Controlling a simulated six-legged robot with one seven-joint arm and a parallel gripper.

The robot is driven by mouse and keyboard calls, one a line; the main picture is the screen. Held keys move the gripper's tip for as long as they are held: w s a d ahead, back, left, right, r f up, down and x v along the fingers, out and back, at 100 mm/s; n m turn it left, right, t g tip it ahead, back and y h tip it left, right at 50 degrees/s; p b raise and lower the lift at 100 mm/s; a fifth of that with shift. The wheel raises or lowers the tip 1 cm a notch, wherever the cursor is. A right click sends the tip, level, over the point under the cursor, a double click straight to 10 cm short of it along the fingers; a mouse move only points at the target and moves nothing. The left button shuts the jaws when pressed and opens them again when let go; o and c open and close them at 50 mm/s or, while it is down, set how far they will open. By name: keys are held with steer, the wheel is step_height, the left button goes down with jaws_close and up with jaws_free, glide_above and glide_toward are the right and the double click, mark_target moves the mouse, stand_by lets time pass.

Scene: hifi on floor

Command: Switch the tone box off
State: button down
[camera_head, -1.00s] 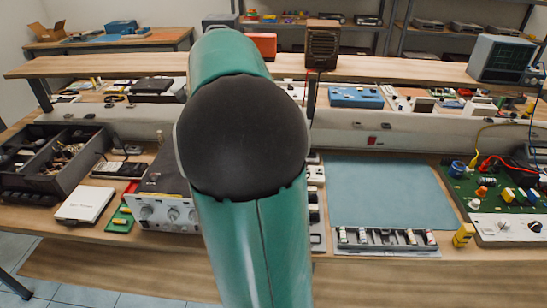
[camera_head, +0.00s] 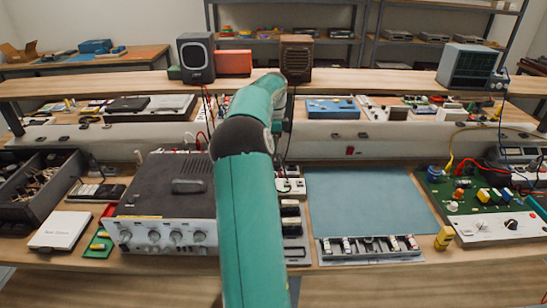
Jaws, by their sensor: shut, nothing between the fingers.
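No label marks the tone box, and I cannot tell for sure which device it is. A dark grey unit (camera_head: 165,208) with several round knobs on its silver front stands left of my arm in the head view. At the right, a green board (camera_head: 466,192) carries several coloured parts, with a white panel (camera_head: 491,228) holding knobs in front. I cannot read any switch position on either. My green arm reaches forward over the middle of the bench. My gripper is hidden behind the arm.
A blue-grey mat (camera_head: 365,198) lies clear at the centre right, with a parts strip (camera_head: 368,250) at its front edge. A black speaker (camera_head: 195,58) and a brown speaker (camera_head: 296,58) stand on the raised shelf. A dark divided tray (camera_head: 40,190) is at the left.

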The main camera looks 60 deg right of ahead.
steer(key=f, duration=0.4)
steer(key=a+f, duration=0.1)
steer(key=f, duration=0.7)
steer(key=shift+s+a+f, duration=0.2)
steer(key=shift+s, duration=0.1)
